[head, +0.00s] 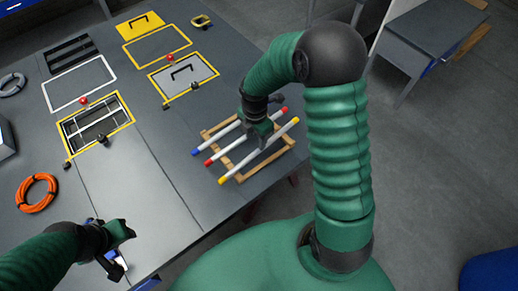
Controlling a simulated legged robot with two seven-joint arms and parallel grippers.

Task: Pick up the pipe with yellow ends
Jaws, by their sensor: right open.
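The pipe with yellow ends (252,156) lies on a wooden rack (286,142) at the table's right edge. It is the pipe nearest the front right of the rack. Beside it lie a pipe with red ends (226,151) and a pipe with blue ends (211,143). My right gripper (262,138) hangs over the middle of the pipes and hides parts of them. It is open; I cannot tell whether its fingers touch a pipe. My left gripper (119,246) is low at the left, above the table's front part, apart from the rack. Its jaws are unclear.
Framed panels with yellow and white borders, such as the grille opening (97,122), lie on the table behind. An orange cable coil (37,194) lies at the left. A grey side table (432,38) stands at the upper right. Bare tabletop (170,185) lies left of the rack.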

